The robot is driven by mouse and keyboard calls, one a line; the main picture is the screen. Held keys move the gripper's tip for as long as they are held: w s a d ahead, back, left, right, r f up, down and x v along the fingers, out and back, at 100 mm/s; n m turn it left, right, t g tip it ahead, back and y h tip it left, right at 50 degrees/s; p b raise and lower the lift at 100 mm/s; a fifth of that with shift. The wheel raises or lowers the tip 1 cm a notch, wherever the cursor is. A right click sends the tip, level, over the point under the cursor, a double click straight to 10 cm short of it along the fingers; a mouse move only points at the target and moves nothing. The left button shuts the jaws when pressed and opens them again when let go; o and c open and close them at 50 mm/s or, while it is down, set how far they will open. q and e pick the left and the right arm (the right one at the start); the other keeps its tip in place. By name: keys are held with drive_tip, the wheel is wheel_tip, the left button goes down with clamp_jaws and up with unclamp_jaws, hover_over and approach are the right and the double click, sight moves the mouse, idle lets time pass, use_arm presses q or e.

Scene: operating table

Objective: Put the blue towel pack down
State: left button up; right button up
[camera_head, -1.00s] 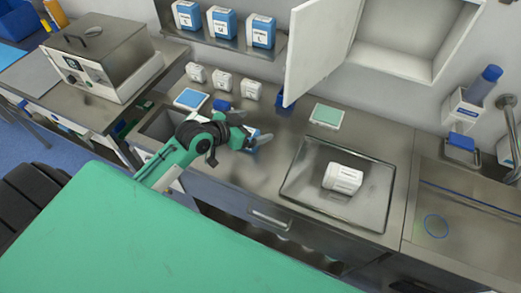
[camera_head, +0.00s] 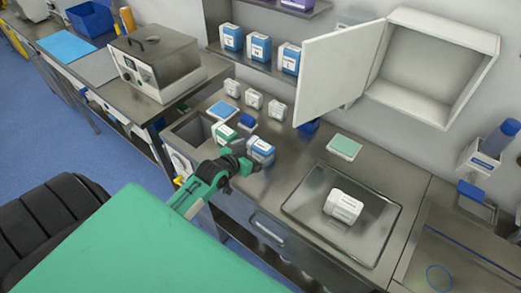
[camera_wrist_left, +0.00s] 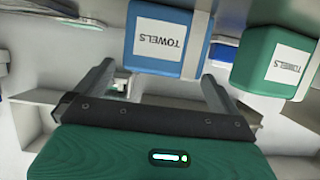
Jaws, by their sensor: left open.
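The blue towel pack (camera_head: 261,150) stands on the steel counter, with a white label. In the left wrist view the blue pack (camera_wrist_left: 168,40) appears with its TOWELS label upside down. A green towel pack (camera_head: 223,134) stands to its left, and it also shows in the left wrist view (camera_wrist_left: 275,62). My left gripper (camera_head: 250,166) is at the near side of the blue pack. In the left wrist view its two fingers (camera_wrist_left: 155,88) are spread, with nothing held between them. Whether a fingertip still touches the pack is unclear. My right gripper is out of view.
A steel tray (camera_head: 305,207) with a white pack (camera_head: 343,206) lies to the right. Small white packs (camera_head: 254,98) stand behind. An open white cabinet door (camera_head: 338,72) overhangs the counter's back.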

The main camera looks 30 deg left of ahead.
sight(263, 143)
use_arm(q)
drive_tip(key=shift+w+f, duration=0.2)
drive_tip(key=shift+w, duration=0.3)
drive_tip(key=shift+w+p, duration=0.55)
drive_tip(key=shift+w, duration=0.05)
drive_tip(key=p+x, duration=0.1)
drive_tip(key=x, duration=0.2)
drive_tip(key=shift+w+f, duration=0.3)
drive_tip(key=shift+w, duration=0.2)
drive_tip(key=c, duration=0.8)
drive_tip(key=shift+c, duration=0.3)
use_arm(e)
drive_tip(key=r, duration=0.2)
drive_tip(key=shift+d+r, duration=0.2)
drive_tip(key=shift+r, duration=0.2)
use_arm(q)
drive_tip(key=shift+r, duration=0.15)
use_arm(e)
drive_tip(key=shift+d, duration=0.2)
